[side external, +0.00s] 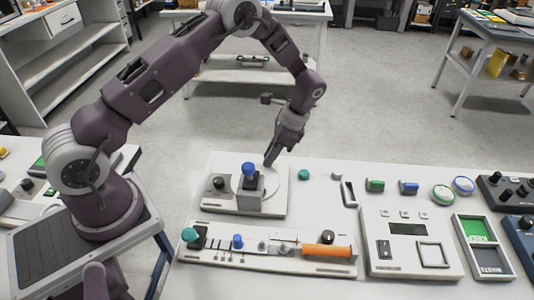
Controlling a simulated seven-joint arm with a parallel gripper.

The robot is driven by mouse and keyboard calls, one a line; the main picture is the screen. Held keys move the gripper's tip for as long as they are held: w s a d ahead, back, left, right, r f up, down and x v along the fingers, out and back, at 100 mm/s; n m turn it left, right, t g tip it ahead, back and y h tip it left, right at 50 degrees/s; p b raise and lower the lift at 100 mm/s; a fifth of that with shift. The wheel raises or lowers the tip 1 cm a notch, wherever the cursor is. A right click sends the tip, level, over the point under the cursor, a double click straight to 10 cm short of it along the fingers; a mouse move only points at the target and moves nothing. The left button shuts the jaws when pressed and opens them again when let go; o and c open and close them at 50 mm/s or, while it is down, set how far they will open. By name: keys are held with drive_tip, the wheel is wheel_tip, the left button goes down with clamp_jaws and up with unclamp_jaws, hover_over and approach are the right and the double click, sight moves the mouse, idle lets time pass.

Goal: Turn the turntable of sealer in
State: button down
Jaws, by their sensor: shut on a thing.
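The sealer is a low white base (214,202) on the table, with a grey block (250,197) that has a blue-topped dark knob (249,170). The round pale turntable (271,181) shows around and behind the grey block, which hides part of it. My gripper (270,160) points down at the turntable's far right edge. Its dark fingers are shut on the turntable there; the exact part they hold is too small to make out.
A long white panel (215,256) with an orange-handled tool (326,251) lies in front. A scale-like panel (410,262), a green-and-grey tray (458,225), and several coloured lids and dark boxes stand to the right.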

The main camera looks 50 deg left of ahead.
drive_tip(key=shift+w+d+m+t+y, duration=0.1)
drive_tip(key=shift+d+m+t+y, duration=0.15)
drive_tip(key=shift+d+m, duration=0.55)
drive_tip(key=shift+w+d+m+t+y, duration=0.15)
drive_tip(key=shift+d+m+t, duration=0.25)
drive_tip(key=shift+m, duration=0.7)
drive_tip(key=shift+d, duration=0.2)
drive_tip(key=c, duration=1.3)
unclamp_jaws()
drive_tip(key=shift+s, duration=0.1)
drive_tip(key=shift+c, duration=0.2)
drive_tip(key=v, duration=0.7)
